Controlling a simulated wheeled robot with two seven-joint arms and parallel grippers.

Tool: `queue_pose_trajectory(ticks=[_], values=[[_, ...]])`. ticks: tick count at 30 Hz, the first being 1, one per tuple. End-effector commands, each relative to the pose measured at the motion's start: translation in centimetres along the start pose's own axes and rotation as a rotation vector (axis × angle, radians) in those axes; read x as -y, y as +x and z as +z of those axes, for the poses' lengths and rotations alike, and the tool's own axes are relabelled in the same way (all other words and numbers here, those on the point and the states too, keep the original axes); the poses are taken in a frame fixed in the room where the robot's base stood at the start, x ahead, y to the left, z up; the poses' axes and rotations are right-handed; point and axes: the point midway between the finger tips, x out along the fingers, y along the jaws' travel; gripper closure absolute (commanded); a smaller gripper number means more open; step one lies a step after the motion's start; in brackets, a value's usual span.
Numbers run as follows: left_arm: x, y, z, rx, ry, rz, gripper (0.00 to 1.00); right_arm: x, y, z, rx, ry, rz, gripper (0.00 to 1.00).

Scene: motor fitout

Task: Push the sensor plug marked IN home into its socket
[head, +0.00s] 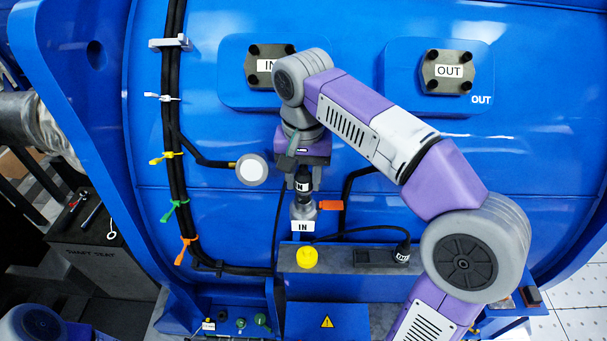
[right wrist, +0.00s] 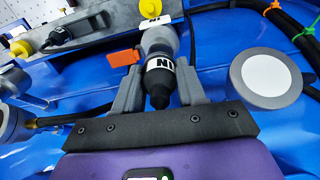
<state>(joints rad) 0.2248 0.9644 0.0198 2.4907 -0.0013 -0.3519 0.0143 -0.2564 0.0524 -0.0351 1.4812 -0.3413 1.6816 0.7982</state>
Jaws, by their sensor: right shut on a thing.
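The black sensor plug (head: 303,184) with a white IN label hangs upright, label end down, below my right gripper (head: 303,176). My right gripper is shut on it; in the right wrist view the plug (right wrist: 160,80) sits between the two grey fingers (right wrist: 160,92). The grey metal socket (head: 302,208) is directly below, in line with the plug, with a white IN tag (head: 303,226) in front. The plug's front end meets the socket's mouth (right wrist: 158,40); how deep it sits I cannot tell. My left gripper is out of view.
An orange tag (head: 331,205) sticks out beside the socket. A yellow cap (head: 307,257) and another black plug (head: 402,252) with a cable are on the grey bracket below. A round white-faced disc (head: 252,169) and a black cable bundle (head: 174,130) are to the left.

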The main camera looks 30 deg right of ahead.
Motion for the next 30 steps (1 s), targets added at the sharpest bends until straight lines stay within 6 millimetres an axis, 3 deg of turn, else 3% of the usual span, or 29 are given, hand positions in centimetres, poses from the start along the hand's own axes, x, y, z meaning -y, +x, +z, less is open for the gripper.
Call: queue_pose_trajectory(ticks=[30], values=[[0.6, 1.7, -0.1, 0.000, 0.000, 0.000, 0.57, 0.0, 2.6, 0.0, 0.000, 0.000, 0.000, 0.91]])
